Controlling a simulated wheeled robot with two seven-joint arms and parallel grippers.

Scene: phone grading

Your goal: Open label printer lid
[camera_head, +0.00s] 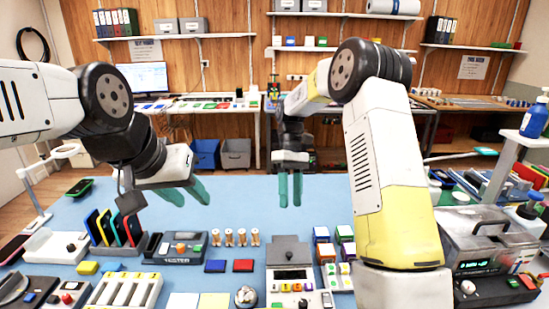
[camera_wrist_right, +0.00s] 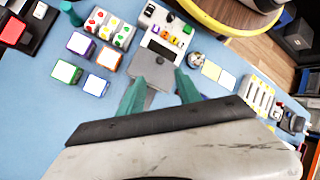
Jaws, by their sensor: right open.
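The device that looks like the label printer (camera_head: 292,280) stands at the front middle of the blue table, with a white body and coloured buttons. Its grey lid (camera_head: 290,252) bears a dark knob and appears closed. In the right wrist view the printer body (camera_wrist_right: 163,35) is at the top middle, with the grey lid (camera_wrist_right: 152,68) nearest my fingers. My right gripper (camera_head: 290,203) is open and empty, above and behind the lid; its green fingers (camera_wrist_right: 158,82) frame the lid in the wrist view without visible contact. My left gripper (camera_head: 190,197) is open and empty over the table's left half.
Coloured cubes (camera_head: 325,252) stand right of the printer. Wooden figures (camera_head: 228,238), red and blue pads (camera_head: 243,265) and a tester (camera_head: 176,247) lie to its left. A metal box with a handle (camera_head: 490,240) is at far right. The table behind the printer is clear.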

